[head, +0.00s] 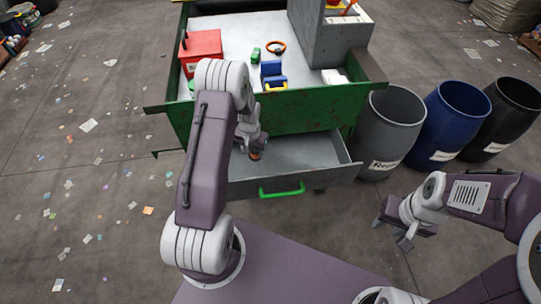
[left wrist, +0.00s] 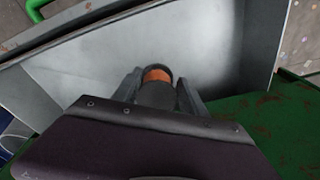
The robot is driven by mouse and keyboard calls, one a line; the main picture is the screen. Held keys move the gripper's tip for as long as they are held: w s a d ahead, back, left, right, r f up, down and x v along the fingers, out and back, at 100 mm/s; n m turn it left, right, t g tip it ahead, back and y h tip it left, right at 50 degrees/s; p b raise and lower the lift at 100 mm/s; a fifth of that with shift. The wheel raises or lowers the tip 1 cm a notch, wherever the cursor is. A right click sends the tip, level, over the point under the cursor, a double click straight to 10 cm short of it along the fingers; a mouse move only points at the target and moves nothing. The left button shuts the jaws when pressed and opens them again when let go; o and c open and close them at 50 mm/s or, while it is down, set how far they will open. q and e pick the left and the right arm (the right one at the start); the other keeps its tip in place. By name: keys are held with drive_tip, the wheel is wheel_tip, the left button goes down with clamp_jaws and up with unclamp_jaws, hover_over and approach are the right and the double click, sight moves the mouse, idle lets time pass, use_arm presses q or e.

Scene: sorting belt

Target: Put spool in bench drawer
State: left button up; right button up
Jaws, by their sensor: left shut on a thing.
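The spool (left wrist: 158,75), dark with an orange band, is between the fingers of my left gripper (left wrist: 162,88) in the left wrist view. It shows as a small orange spot (head: 255,155) in the head view. My left gripper (head: 252,146) is shut on it, over the open bench drawer (head: 310,154). The drawer is grey inside with a green handle (head: 282,190), and its inside also shows in the left wrist view (left wrist: 205,45). I cannot tell whether the spool touches the drawer floor. My right gripper (head: 391,233) is open and empty, right of the drawer.
The green bench (head: 310,112) holds a red box (head: 202,48), a blue object (head: 271,72), a small green object (head: 255,54) and an orange ring (head: 276,47). Grey (head: 388,130), blue (head: 450,120) and black (head: 510,110) barrels stand at right. Litter lies on the floor.

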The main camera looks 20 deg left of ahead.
sight(254, 160)
use_arm(q)
wheel_tip(254, 160, down, 5)
drive_tip(key=shift+s+d, duration=0.1)
drive_tip(key=shift+f, duration=0.4)
wheel_tip(254, 160, down, 4)
drive_tip(key=shift+r, duration=0.15)
drive_tip(key=shift+f+b, duration=0.25)
drive_tip(key=shift+b, duration=0.15)
drive_tip(key=o, duration=1.4)
drive_tip(key=shift+c, duration=0.2)
